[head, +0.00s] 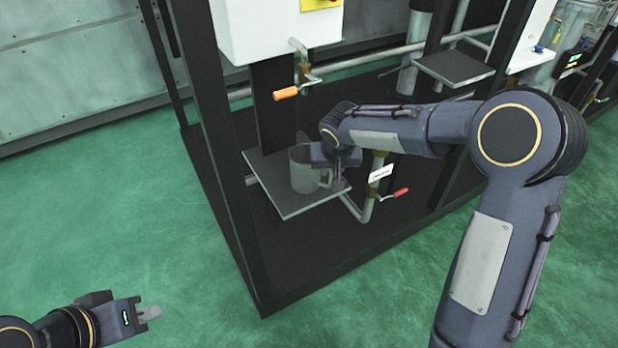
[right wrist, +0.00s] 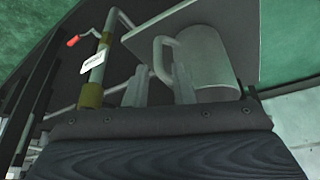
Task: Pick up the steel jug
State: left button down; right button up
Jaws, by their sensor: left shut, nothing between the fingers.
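The steel jug (head: 302,171) stands upright on a square grey plate (head: 287,210) under a white cabinet. Its handle faces right in the head view. My right gripper (head: 337,172) is beside the jug on the handle side. In the right wrist view the jug (right wrist: 208,65) is at upper right, with its handle between and beyond my right gripper's two parted fingers (right wrist: 159,85). I cannot tell whether a finger touches the handle. My left gripper (head: 148,313) is shut and empty over the green floor, far from the jug.
A black frame post (head: 222,180) rises left of the plate. An orange-handled valve (head: 287,93) hangs above the jug. A pipe with a red-handled valve (head: 397,194) and a white tag (head: 381,173) stands right of it. The green floor at left is clear.

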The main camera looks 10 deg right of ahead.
aim_at(331, 175)
jog(key=x, duration=0.6)
jog(key=shift+f, duration=0.15)
jog(key=shift+c, duration=0.4)
grip_shut()
